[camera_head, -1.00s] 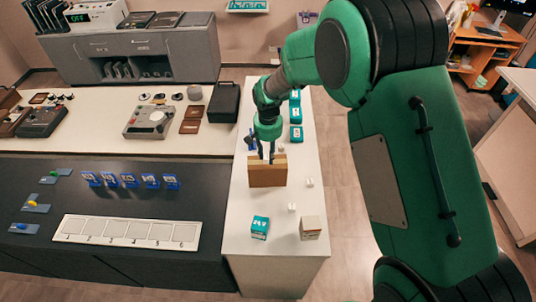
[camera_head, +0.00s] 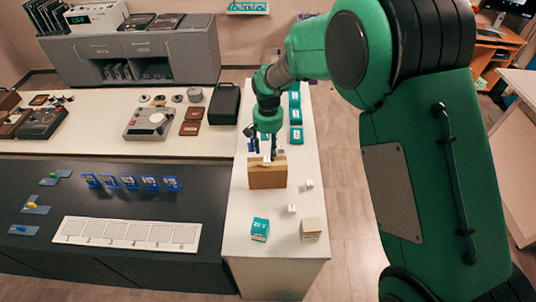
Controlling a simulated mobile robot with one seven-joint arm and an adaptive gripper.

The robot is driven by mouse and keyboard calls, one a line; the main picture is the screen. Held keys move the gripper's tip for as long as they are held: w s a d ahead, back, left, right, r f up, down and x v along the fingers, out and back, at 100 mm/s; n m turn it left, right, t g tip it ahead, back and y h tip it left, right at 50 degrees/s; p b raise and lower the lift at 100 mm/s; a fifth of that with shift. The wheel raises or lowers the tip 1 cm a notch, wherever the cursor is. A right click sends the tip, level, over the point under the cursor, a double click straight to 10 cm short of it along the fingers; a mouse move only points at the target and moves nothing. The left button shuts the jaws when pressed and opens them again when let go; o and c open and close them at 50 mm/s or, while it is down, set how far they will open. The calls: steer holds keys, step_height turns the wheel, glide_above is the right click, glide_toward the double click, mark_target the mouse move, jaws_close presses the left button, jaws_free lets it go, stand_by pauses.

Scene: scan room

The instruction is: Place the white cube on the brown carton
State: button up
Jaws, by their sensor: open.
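The brown carton (camera_head: 267,177) stands upright on the white counter. A small white cube (camera_head: 267,161) shows at the carton's top, seemingly resting on it. My gripper (camera_head: 267,151) is open just above the cube, its dark fingers spread to either side and pointing down. At this size I cannot tell whether a finger touches the cube. Two more small white cubes lie on the counter, one right of the carton (camera_head: 309,184) and one in front of it (camera_head: 291,208).
A teal box (camera_head: 260,229) and a pale box (camera_head: 310,229) stand near the counter's front. Several teal boxes (camera_head: 295,116) line its back right. A dark table with a numbered white tray (camera_head: 126,233) lies left. My arm covers much of the right side.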

mark_target(269, 159)
step_height(269, 159, up, 8)
steer(key=shift+f, duration=0.15)
stand_by(0.8)
steer(key=s+d+r+t, duration=0.3)
steer(key=s+d+r, duration=1.1)
steer(key=r, duration=0.4)
steer(key=s+d+r+t, duration=0.1)
steer(key=s+d, duration=0.3)
steer(key=s, duration=0.6)
steer(key=s+d+r+t, duration=0.1)
steer(key=s+d, duration=0.3)
steer(key=s, duration=0.6)
steer(key=shift+s+d+r+n+t, duration=0.3)
steer(key=shift+s+d+r, duration=0.1)
steer(key=shift+r, duration=0.1)
